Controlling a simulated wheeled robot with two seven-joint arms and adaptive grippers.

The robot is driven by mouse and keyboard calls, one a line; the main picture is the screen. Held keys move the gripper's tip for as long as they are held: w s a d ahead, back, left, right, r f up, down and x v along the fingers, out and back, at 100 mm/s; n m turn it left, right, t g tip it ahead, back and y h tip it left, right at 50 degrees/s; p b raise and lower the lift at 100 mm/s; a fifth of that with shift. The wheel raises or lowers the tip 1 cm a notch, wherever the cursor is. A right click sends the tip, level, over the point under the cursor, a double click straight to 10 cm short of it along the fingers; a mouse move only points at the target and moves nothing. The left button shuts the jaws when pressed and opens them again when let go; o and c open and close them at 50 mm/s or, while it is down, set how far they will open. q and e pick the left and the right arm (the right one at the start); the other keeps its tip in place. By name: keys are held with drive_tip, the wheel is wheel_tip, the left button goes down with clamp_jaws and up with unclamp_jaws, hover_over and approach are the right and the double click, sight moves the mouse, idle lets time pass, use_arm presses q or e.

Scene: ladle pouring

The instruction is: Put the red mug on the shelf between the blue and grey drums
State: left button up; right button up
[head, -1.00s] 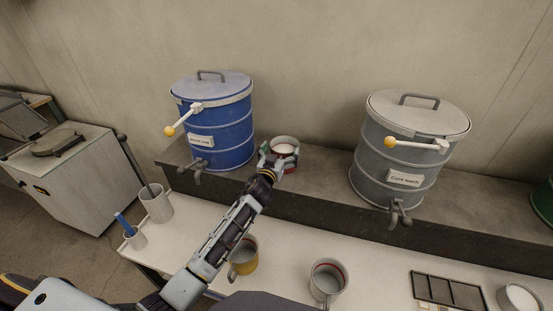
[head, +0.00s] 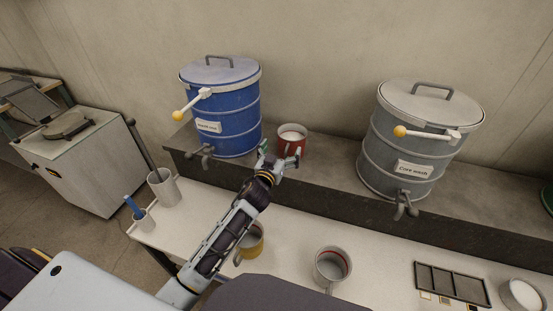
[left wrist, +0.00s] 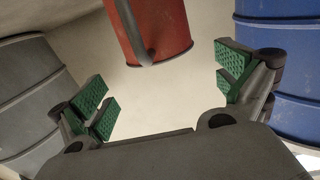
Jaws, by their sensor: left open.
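The red mug (head: 291,146) stands upright on the shelf (head: 325,170) in the gap between the blue drum (head: 224,112) and the grey drum (head: 412,145). It holds something whitish. My left gripper (head: 279,154) is open just in front of the mug, with its fingers apart from it. In the left wrist view the mug (left wrist: 165,25) shows at the top, beyond the green finger pads of the open gripper (left wrist: 168,88). The grey drum (left wrist: 35,95) is at left there and the blue drum (left wrist: 280,75) at right. My right gripper is not in view.
On the lower table (head: 290,255) are a yellow mug (head: 252,243), a grey mug (head: 331,267), a dark slotted tray (head: 452,283) and a white container (head: 522,294). Both drums have levers and taps jutting forward. A wall stands close behind the shelf.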

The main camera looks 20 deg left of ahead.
use_arm(q)
drive_tip(key=s, duration=0.5)
drive_tip(key=shift+a, duration=0.1)
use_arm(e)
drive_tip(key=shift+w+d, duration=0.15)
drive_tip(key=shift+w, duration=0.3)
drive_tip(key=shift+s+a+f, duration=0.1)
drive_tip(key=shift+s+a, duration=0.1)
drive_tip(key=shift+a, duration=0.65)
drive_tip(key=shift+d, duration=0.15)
